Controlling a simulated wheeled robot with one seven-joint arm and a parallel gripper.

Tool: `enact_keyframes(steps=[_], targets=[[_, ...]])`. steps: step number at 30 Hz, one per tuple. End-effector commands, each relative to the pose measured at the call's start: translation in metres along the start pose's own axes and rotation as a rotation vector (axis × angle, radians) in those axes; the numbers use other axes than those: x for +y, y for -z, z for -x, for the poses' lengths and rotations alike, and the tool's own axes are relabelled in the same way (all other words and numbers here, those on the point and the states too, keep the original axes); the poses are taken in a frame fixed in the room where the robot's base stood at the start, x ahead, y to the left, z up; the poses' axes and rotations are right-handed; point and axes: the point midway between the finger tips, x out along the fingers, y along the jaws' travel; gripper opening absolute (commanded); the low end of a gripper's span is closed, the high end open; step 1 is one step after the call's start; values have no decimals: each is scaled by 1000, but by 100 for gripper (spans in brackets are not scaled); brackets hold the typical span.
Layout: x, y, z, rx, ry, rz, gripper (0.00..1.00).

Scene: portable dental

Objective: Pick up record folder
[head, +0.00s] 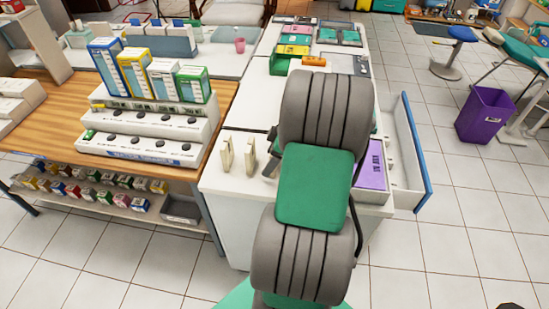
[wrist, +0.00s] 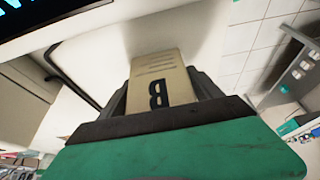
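In the wrist view, a cream record folder (wrist: 160,85) with a large dark letter B shows between the two dark fingers of my gripper (wrist: 165,92). The fingers lie close along its left and right edges; I cannot tell whether they press on it. In the head view, two slim cream folders (head: 226,157) and (head: 250,157) stand upright on the white counter (head: 225,182). My arm hides most of my gripper there; a dark part of it (head: 270,165) shows just right of the right cream folder.
A purple box or folder (head: 371,172) lies right of my arm, by an open drawer (head: 408,155) with a blue front edge. A wooden table (head: 50,115) with boxes and a stepped rack (head: 150,132) stands at left. A purple bin (head: 484,115) stands on open tiled floor.

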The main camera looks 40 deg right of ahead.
Motion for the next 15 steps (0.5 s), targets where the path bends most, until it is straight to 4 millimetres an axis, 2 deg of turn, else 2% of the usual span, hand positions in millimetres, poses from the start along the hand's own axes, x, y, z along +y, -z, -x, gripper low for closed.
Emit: enact_keyframes(steps=[2,15], targets=[[0,0,0,0,0,0,67],[0,0,0,0,0,0,31]])
